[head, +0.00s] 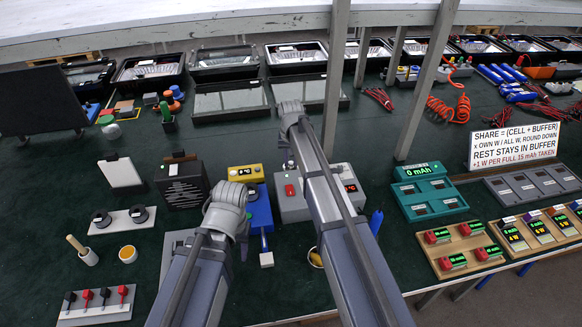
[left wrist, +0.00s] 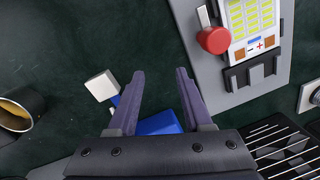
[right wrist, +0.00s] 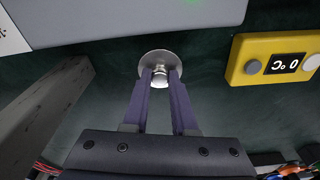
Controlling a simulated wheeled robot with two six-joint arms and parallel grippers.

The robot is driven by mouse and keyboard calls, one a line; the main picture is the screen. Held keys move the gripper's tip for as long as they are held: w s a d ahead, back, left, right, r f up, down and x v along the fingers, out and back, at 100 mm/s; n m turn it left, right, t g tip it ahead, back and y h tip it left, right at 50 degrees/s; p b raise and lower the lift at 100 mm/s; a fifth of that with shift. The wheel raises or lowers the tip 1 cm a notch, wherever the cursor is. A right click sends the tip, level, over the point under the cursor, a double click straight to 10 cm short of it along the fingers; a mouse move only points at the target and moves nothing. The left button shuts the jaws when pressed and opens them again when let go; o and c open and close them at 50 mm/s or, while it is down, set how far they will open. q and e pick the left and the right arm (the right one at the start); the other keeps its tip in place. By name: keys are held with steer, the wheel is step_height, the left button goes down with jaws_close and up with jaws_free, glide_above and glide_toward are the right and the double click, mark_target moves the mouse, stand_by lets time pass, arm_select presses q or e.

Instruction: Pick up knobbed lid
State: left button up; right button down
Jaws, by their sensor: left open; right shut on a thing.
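The knobbed lid (right wrist: 150,58) is a round silvery disc with a pale knob, seen in the right wrist view between my right fingertips. My right gripper (right wrist: 160,76) is shut on its knob. In the head view my right gripper (head: 290,108) is seen from behind, and I cannot make out the lid clearly there. My left gripper (left wrist: 156,80) is open and empty above the green table; in the head view it shows as the left gripper (head: 228,195), its fingers mostly hidden.
A yellow temperature display (right wrist: 275,62) and a grey box (right wrist: 130,18) stand near the lid.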

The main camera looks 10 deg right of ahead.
mark_target(291, 163)
arm_select(q)
steer(key=shift+r, duration=0.15)
arm_select(e)
steer(key=shift+r, duration=0.1)
arm_select(q)
step_height(291, 163, up, 10)
steer(key=p, duration=1)
arm_select(e)
step_height(291, 163, up, 10)
